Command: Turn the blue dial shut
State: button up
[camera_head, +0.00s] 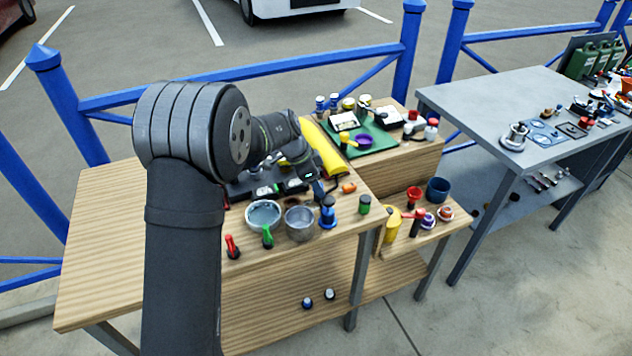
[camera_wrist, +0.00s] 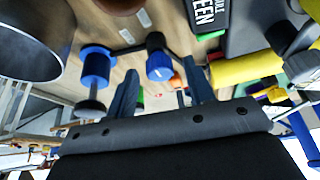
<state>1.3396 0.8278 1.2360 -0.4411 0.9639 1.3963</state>
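A blue dial-like fitting (camera_head: 328,219) with a darker upper part stands near the front edge of the wooden table. In the wrist view a blue round piece with a dark cap (camera_wrist: 159,66) shows beyond and between my fingers. A second blue cylinder (camera_wrist: 97,66) on a dark stem is left of it. I cannot tell for sure which of these is the dial. My gripper (camera_wrist: 162,88) is open, its two dark fingers apart with nothing visibly held. In the head view the gripper is small and partly hidden just above the blue fitting; contact cannot be told.
Two metal pots (camera_head: 299,223) (camera_head: 264,215) stand left of the blue fitting. Red (camera_head: 232,246) and green (camera_head: 267,236) levers are at the front edge. A green cylinder (camera_head: 364,204) stands to the right. A yellow piece (camera_head: 322,148) and a green tray (camera_head: 378,139) lie behind.

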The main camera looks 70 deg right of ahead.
jog(key=v, duration=1.7)
jog(key=shift+r, duration=0.2)
jog(key=x, duration=1.7)
jog(key=shift+f, duration=0.2)
jog(key=shift+r, duration=0.1)
